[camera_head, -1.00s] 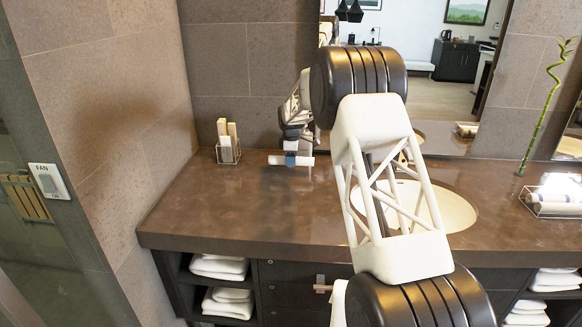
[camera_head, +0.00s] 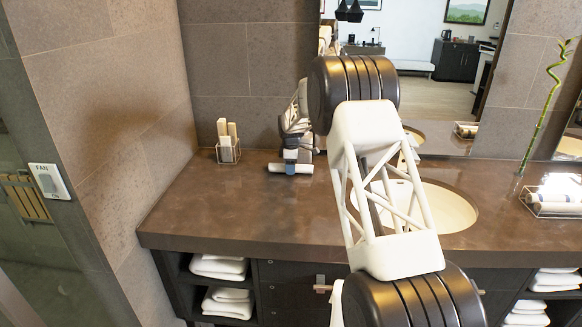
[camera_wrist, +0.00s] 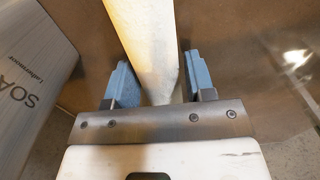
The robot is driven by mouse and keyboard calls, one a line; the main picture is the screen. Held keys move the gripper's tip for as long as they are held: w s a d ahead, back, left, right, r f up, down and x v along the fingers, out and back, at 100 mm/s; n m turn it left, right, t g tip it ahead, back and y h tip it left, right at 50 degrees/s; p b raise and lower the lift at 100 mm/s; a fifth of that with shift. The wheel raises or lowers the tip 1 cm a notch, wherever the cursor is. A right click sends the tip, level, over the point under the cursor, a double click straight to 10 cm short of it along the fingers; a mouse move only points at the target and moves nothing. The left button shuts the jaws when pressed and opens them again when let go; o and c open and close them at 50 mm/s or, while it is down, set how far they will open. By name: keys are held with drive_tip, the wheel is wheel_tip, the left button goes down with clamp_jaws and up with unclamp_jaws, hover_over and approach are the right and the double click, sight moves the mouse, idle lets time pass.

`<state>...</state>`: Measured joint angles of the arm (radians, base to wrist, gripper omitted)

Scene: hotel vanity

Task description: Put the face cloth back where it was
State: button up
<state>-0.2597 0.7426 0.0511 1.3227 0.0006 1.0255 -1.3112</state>
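The face cloth appears as a pale roll (camera_head: 278,168) lying crosswise at the back left of the counter, just right of the clear holder. My gripper (camera_head: 291,160) points down over its middle. In the wrist view, the pale roll (camera_wrist: 155,40) runs between the two blue fingertips (camera_wrist: 160,82), one close against each side. The gripper looks shut on it. The roll is at or just above the counter top; I cannot tell whether it touches.
The clear holder (camera_head: 229,158) holds several upright boxes; a soap box (camera_wrist: 35,60) is close left in the wrist view. The sink (camera_head: 455,208) is right of centre. A tray (camera_head: 540,208) with rolls stands far right. The front left counter (camera_head: 215,215) is clear.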

drive_tip(key=o, duration=0.4)
drive_tip(key=shift+o, duration=0.2)
wheel_tip(320, 180, up, 12)
drive_tip(key=shift+r, duration=0.15)
idle(0.5)
idle(0.6)
